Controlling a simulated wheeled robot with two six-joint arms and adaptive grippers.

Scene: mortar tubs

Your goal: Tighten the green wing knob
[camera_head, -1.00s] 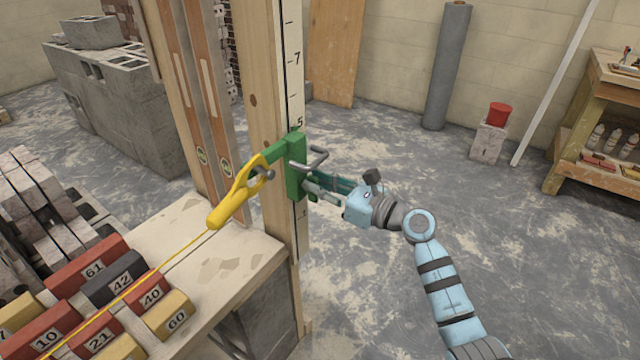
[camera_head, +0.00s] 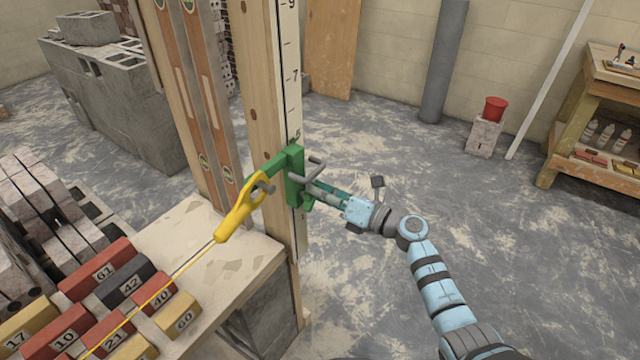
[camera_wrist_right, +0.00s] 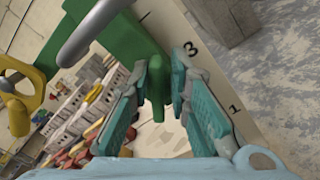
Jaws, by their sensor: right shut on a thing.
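The green wing knob (camera_wrist_right: 157,88) shows in the right wrist view as an upright green wing between my teal fingers. It belongs to a green clamp block (camera_head: 293,175) on the tall wooden post, which has a grey bar handle (camera_head: 312,168) on its front. My right gripper (camera_head: 318,191) comes in from the right in the head view and is shut on the knob. In the head view the fingers mostly hide the knob. My left gripper is not in view.
A yellow line holder (camera_head: 240,210) hangs from the clamp's left side, its string running over numbered blocks. A bench (camera_head: 235,262) stands beside the post (camera_head: 270,90). A red tub (camera_head: 495,109) sits on a block at the back right. The floor right of the post is open.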

